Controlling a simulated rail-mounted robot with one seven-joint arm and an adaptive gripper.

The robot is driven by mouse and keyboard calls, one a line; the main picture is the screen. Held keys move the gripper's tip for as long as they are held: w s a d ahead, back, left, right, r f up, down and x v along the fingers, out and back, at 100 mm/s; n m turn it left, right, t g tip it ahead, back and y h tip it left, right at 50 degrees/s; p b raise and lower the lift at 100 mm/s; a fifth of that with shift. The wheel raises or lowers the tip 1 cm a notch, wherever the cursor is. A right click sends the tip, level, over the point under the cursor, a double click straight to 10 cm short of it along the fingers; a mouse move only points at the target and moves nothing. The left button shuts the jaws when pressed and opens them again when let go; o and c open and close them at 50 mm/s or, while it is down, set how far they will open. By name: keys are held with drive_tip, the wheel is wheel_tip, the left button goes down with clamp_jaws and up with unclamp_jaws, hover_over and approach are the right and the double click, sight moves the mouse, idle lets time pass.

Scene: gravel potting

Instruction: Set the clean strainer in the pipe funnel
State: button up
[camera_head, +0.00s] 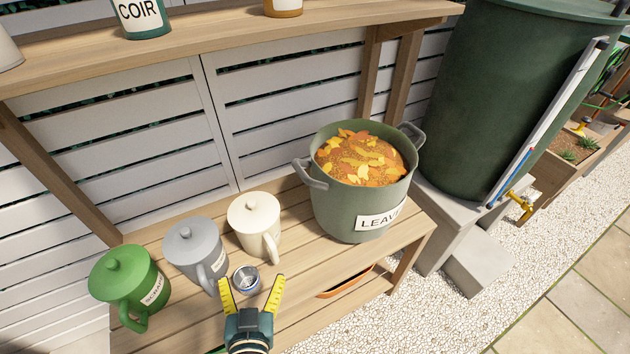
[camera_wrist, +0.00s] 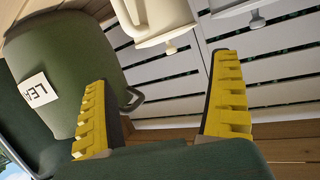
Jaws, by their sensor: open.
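A small round metal cup with a bluish side (camera_head: 246,280), possibly the strainer, stands on the slatted bench in the head view. Whether it is clean I cannot tell. My gripper (camera_head: 251,281) is open, its yellow fingers pointing toward the back of the bench. In the head view the cup shows between the fingertips; whether it is level with them I cannot tell. In the wrist view the open gripper (camera_wrist: 160,72) has nothing between its fingers, and the cup is not seen there. I cannot make out a pipe funnel in either view.
On the bench (camera_head: 310,262) stand lidded green (camera_head: 128,283), grey (camera_head: 195,252) and cream (camera_head: 255,223) jugs, and a large pot of leaves (camera_head: 362,205). A shelf (camera_head: 225,38) runs above. A green water barrel (camera_head: 500,105) with a brass tap (camera_head: 520,205) stands right.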

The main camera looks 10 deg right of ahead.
drive_tip(key=d+r+t, duration=0.2)
drive_tip(key=d+r, duration=0.3)
drive_tip(key=r, duration=0.8)
drive_tip(key=s+d+r+t, duration=0.1)
drive_tip(key=d+r+t, duration=0.2)
drive_tip(key=r, duration=1.1)
drive_tip(key=d, duration=0.3)
drive_tip(key=shift+s+d+r+h, duration=0.15)
drive_tip(key=shift+s+r+h, duration=0.05)
drive_tip(key=shift+s+h, duration=0.1)
drive_tip(key=shift+o, duration=0.5)
drive_tip(key=s+d+r+n+t+y, duration=0.1)
drive_tip(key=s+r+t, duration=0.1)
drive_tip(key=s+r, duration=0.3)
wheel_tip(320, 180, up, 4)
drive_tip(key=shift+s+d+f+n, duration=0.15)
drive_tip(key=shift+s+d+n, duration=0.2)
drive_tip(key=shift+d+n, duration=0.05)
